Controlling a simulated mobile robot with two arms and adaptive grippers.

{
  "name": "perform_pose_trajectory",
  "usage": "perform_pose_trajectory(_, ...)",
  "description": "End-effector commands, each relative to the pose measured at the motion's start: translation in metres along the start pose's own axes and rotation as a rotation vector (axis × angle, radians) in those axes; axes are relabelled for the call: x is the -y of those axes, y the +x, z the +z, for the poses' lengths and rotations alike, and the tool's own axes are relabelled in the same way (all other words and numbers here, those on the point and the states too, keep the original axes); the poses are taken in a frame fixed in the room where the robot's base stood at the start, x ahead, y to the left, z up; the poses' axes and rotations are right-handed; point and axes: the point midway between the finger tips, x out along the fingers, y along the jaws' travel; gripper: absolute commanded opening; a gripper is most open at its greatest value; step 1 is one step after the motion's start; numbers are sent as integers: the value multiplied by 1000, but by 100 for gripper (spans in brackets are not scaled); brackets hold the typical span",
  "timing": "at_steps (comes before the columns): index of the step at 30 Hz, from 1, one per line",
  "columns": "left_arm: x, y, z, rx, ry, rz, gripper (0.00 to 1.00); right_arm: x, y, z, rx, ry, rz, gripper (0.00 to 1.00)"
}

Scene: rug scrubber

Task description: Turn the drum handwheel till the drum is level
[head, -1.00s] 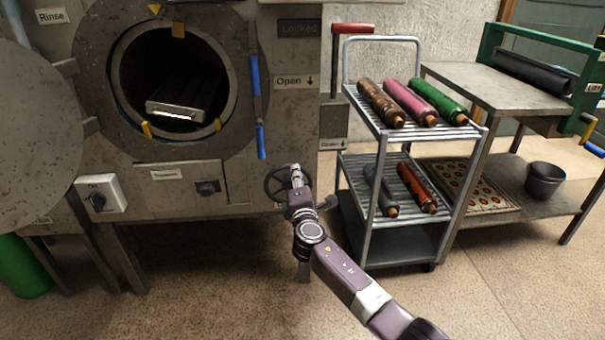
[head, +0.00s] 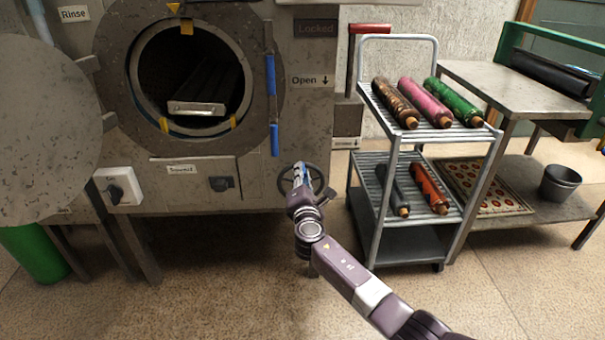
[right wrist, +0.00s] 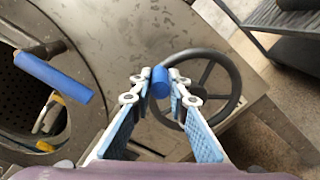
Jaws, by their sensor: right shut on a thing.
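The drum (head: 150,75) shows inside the round opening of the grey machine. A yellow tab (head: 187,27) on the drum's rim sits a little right of the yellow pointer (head: 173,8) above. The dark handwheel (head: 322,180) is low on the machine's right; it also shows in the right wrist view (right wrist: 236,88). My right gripper (right wrist: 160,84) is shut on the handwheel's blue knob (right wrist: 160,81). In the head view my right gripper (head: 301,176) partly covers the wheel. My left gripper is out of view.
The open round door (head: 40,120) is at the left. A cart (head: 447,140) with several rolls stands just right of the wheel. A bucket (head: 560,184) sits on a low shelf.

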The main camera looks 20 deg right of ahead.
Motion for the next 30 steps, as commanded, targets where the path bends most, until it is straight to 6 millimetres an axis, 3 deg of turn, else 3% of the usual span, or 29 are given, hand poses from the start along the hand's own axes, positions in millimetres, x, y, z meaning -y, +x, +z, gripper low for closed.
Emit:
perform_pose_trajectory(4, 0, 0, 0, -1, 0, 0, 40, -1, -1, -3, -6, 4, 2, 0)
perform_pose_trajectory(5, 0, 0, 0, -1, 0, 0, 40, -1, -1, -3, -6, 4, 2, 19)
perform_pose_trajectory(9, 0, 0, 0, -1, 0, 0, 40, -1, -1, -2, -5, 3, 1, 33)
perform_pose_trajectory(20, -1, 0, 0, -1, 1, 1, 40, 0, -4, -1, -2, 3, 0, 33)
perform_pose_trajectory(26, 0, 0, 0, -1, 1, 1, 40, 1, -24, -2, -4, 3, 1, 33)
perform_pose_trajectory(30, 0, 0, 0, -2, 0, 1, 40, 1, -48, -2, -5, 4, 0, 33)
